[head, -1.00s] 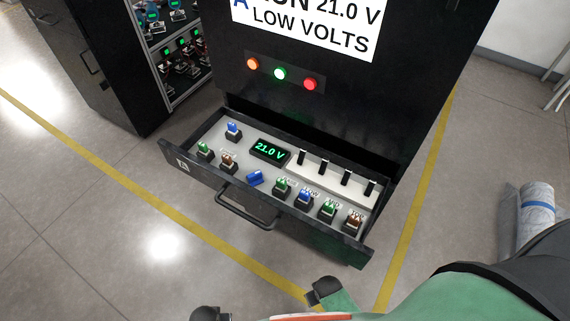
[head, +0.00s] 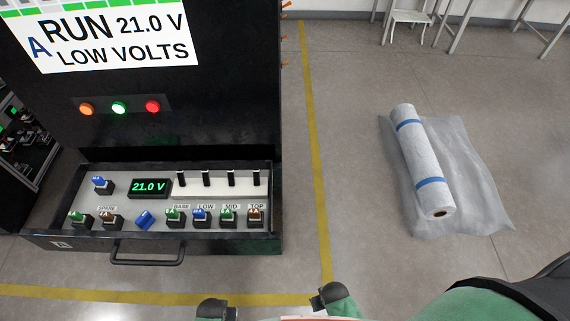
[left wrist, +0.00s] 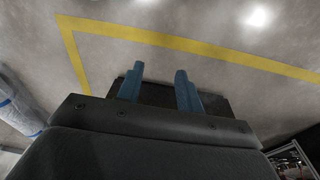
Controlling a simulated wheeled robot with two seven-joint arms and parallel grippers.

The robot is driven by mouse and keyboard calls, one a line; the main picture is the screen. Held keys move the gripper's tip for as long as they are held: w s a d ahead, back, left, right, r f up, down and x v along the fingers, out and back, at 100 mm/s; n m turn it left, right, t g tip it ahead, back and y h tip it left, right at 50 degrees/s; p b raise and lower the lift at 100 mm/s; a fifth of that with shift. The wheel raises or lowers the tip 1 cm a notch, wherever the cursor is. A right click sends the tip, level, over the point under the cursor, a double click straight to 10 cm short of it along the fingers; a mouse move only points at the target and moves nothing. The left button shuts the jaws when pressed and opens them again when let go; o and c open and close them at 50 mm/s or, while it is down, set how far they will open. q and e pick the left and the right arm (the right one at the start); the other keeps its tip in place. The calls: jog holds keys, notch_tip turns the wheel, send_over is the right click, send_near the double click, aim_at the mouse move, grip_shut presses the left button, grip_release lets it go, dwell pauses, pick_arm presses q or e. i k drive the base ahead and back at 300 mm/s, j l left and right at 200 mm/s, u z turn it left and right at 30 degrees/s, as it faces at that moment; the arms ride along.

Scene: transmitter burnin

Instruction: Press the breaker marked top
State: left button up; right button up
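The open drawer (head: 75,186) of the black cabinet is at the left in the head view. A white strip in it carries a row of black breaker levers. The lever above the TOP label (head: 257,206) is the rightmost one (head: 256,178), near the drawer's right wall. It looks upright, like its neighbours. No gripper is clearly visible in the head view.
A display (head: 149,187) reads 21.0 V beside other coloured plugs. The drawer handle (head: 147,260) sticks out in front. Orange, green and red lamps (head: 119,107) are on the cabinet face. A wrapped roll (head: 424,165) lies on sheeting at the right. Floor between is clear.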

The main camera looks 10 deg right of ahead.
aim_at(255, 171)
jog(key=k+j+z, duration=0.25)
jog(key=k+j, duration=0.55)
